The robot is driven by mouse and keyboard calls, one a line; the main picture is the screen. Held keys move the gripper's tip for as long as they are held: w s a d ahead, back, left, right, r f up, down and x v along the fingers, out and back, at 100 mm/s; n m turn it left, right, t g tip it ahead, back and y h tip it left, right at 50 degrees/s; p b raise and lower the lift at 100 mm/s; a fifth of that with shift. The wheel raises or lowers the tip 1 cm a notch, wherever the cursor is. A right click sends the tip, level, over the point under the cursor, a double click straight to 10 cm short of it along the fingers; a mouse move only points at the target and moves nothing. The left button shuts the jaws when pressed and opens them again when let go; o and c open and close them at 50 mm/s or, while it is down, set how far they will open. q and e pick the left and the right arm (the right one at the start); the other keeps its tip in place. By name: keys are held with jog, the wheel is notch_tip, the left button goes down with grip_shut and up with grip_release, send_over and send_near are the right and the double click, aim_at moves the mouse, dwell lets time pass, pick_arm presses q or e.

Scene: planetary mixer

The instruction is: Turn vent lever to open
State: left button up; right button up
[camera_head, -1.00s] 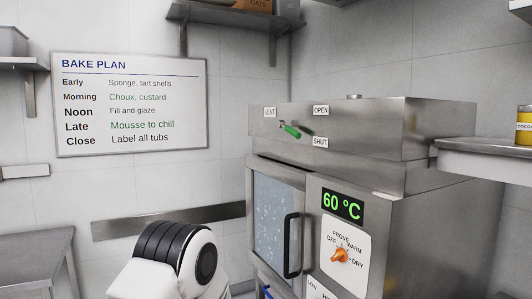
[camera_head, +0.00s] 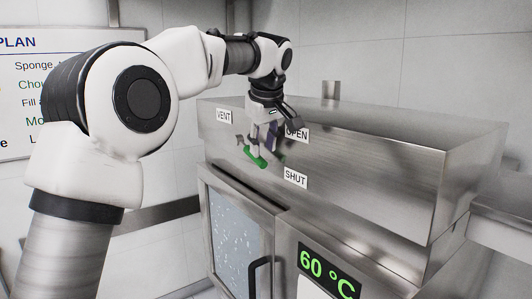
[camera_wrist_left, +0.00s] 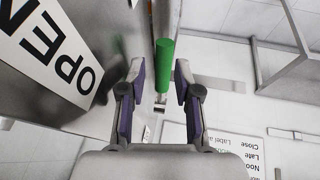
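The vent lever has a green handle (camera_head: 257,157) on the front of the steel oven's upper housing. It slants down and to the right, below the OPEN label (camera_head: 298,134) and left of the SHUT label (camera_head: 295,178). My left gripper (camera_head: 262,148) is at the lever, its fingers pointing down over the handle and hiding part of it. In the left wrist view the green handle (camera_wrist_left: 164,65) stands between the two spread fingers, with gaps visible on both sides. The left gripper is open. My right gripper is not in view.
The oven's steel top housing (camera_head: 380,165) lies close behind the lever. The VENT label (camera_head: 224,116) is to its left. Below are the glass door (camera_head: 238,235) with a dark handle and the 60 °C display (camera_head: 328,272). A whiteboard (camera_head: 40,70) hangs on the left wall.

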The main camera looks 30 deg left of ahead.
aim_at(261, 158)
pick_arm(q)
jog(key=x, duration=0.4)
jog(key=shift+s+a+p, duration=0.2)
jog(key=shift+s+p, duration=0.1)
jog(key=shift+w+d+f, duration=0.1)
jog(key=shift+w+d, duration=0.05)
jog(key=shift+w, duration=0.15)
jog(key=shift+c, duration=0.8)
jog(key=shift+a, duration=0.3)
grip_shut()
jog(key=shift+a, duration=0.1)
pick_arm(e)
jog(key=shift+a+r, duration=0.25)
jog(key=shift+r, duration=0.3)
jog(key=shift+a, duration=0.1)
